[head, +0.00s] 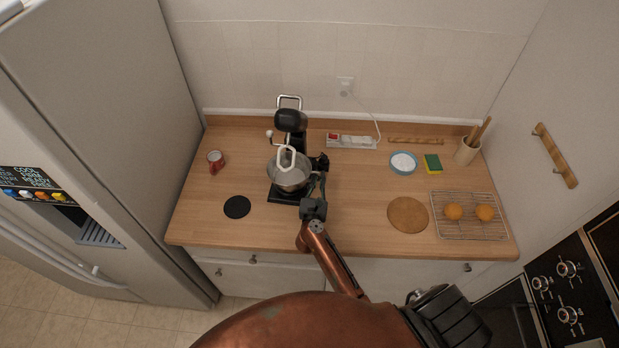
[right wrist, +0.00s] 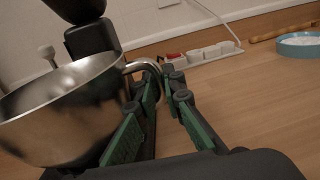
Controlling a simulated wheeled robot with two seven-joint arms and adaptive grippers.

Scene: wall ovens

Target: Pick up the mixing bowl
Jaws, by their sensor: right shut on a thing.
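The metal mixing bowl (head: 292,180) sits under the black stand mixer (head: 291,121) at the counter's middle left, with the pale beater reaching down into it. In the right wrist view the bowl (right wrist: 60,112) fills the left side, and its curved handle (right wrist: 144,65) runs in between the finger tips. My right gripper (head: 316,184) is at the bowl's right side. In the right wrist view the right gripper (right wrist: 165,82) is shut on that handle. The bowl appears upright; its underside is partly hidden. My left gripper is out of view.
A red can (head: 215,161) and black disc (head: 237,207) lie left of the mixer. A power strip (head: 351,141), blue dish (head: 403,162), cork mat (head: 408,215) and cooling rack (head: 467,232) are to the right.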

